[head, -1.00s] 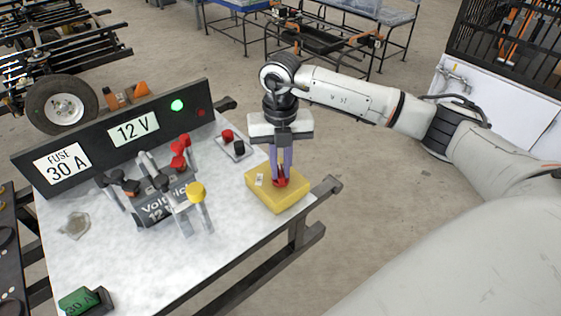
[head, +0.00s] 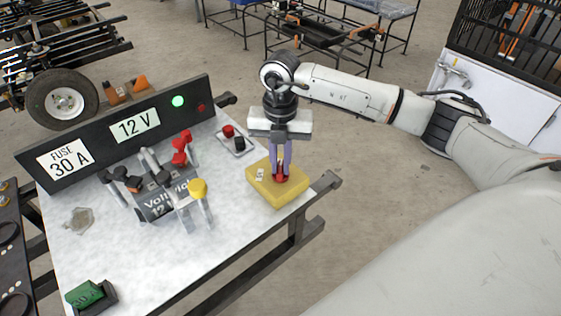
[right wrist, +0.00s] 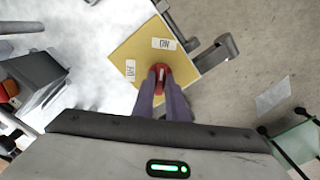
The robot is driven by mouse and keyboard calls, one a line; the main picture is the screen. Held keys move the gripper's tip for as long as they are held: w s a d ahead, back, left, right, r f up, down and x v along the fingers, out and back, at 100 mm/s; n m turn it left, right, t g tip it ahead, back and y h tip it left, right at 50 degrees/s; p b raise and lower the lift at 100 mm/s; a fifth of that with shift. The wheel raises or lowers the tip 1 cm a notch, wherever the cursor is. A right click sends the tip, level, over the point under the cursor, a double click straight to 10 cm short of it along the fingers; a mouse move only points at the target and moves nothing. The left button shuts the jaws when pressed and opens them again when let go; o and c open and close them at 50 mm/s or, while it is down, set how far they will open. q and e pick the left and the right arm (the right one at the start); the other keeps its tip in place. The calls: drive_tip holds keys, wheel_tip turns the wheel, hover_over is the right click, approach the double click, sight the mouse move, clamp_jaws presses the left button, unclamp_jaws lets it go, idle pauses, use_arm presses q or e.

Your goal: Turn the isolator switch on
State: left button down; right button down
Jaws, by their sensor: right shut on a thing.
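The isolator switch is a yellow box (head: 291,192) at the right edge of the white-topped table in the head view. It also shows in the right wrist view (right wrist: 137,53), with a red knob (right wrist: 161,70) and two small white labels. My right gripper (head: 281,174) points straight down over the box. Its purple fingers are shut on the red knob, which is mostly hidden between them in the head view. In the right wrist view the fingertips (right wrist: 160,76) sit on either side of the knob. My left gripper is not in view.
A battery (head: 163,203) with clamps and levers stands mid-table. Behind it is a black panel (head: 90,162) with a lit green lamp (head: 178,102), a dark red lamp and labels "12 V" and "FUSE 30 A". A green fuse block (head: 86,293) sits at the front left.

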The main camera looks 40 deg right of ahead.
sight(280, 166)
drive_tip(key=c, duration=1.8)
unclamp_jaws()
drive_tip(key=shift+w+r, duration=0.1)
drive_tip(key=shift+o, duration=0.2)
wheel_tip(280, 166, up, 10)
drive_tip(key=shift+p, duration=0.35)
drive_tip(key=shift+r, duration=0.1)
